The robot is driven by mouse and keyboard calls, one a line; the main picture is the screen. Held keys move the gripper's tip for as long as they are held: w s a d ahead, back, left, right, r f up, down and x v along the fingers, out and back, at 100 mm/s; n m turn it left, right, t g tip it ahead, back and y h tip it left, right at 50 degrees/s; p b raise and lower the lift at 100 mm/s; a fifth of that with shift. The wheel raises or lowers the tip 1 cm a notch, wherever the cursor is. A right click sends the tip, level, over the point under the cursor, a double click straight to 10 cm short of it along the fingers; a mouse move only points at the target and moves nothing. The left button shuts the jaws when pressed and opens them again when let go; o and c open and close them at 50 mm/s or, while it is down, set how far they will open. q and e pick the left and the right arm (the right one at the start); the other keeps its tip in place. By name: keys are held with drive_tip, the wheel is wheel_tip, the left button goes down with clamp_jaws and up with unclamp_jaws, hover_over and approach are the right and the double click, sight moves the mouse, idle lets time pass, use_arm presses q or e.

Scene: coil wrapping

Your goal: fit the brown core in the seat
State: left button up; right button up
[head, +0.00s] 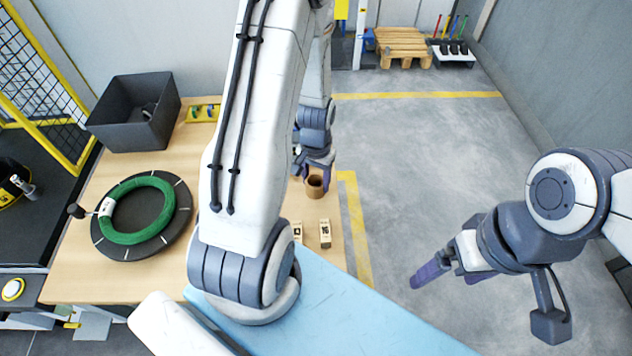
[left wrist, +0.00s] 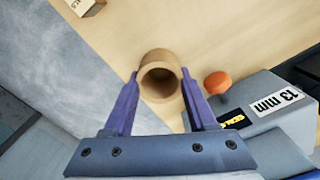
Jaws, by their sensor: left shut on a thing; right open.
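The brown core (head: 316,188) is a short hollow tube near the right edge of the wooden table. In the left wrist view the core (left wrist: 160,82) is between the two purple fingers of my left gripper (left wrist: 160,88), which is shut on it, with its open end facing the camera. In the head view my left gripper (head: 317,164) is at the core's upper side. I cannot tell whether the core touches the table. My right gripper (head: 447,276) is open and empty over the floor. I cannot make out the seat for certain.
A grey unit labelled "13 mm" (left wrist: 268,108) with an orange knob (left wrist: 217,83) stands close right of the core. Small marked blocks (head: 325,233) lie on the table. A green coil (head: 112,229) sits on a black disc (head: 183,207); a dark bin (head: 125,128) stands behind.

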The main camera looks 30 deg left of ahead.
use_arm(q)
drive_tip(key=shift+r, duration=0.5)
drive_tip(key=r, duration=0.1)
drive_tip(key=d+r+b, duration=0.1)
drive_tip(key=r, duration=0.1)
drive_tip(key=shift+s+r, duration=0.2)
drive_tip(key=shift+r, duration=0.1)
drive_tip(key=s+d+r, duration=0.5)
drive_tip(key=d+r, duration=0.1)
drive_tip(key=d, duration=0.3)
drive_tip(key=shift+d+r+b, duration=0.15)
drive_tip(key=shift+r+b, duration=0.05)
drive_tip(key=shift+b, duration=0.2)
drive_tip(key=shift+s, duration=0.1)
